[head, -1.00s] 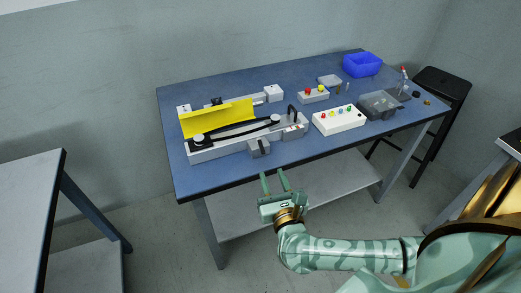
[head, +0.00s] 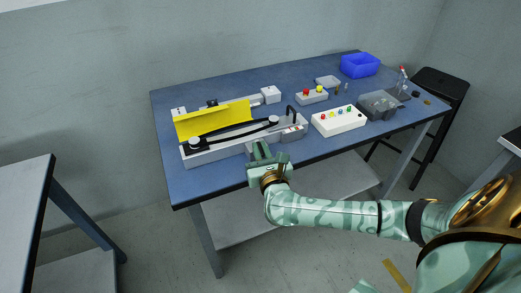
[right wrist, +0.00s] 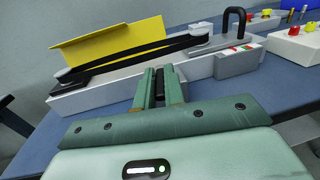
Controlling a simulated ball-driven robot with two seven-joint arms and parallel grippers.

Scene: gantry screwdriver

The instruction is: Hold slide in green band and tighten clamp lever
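The gantry fixture (head: 215,156) is a long pale rail with a yellow guard panel (head: 210,120) and a black bar (head: 235,131) between two white-topped pivots. A black upright loop handle (head: 291,113), perhaps the clamp lever, stands at its right; it also shows in the right wrist view (right wrist: 234,22). A small scale with red and green marks (right wrist: 238,48) is below it. A grey block (right wrist: 183,70) on the rail's front is partly hidden by my right gripper (head: 262,148). Its fingers (right wrist: 159,75) are apart at the block; contact is unclear. My left gripper is out of view.
A white button box (head: 338,121), a smaller button box (head: 311,96), a grey bin (head: 380,106) and a blue bin (head: 360,65) stand to the right. The blue table's front edge (head: 215,198) lies below the fixture. A black stool (head: 440,88) stands beyond.

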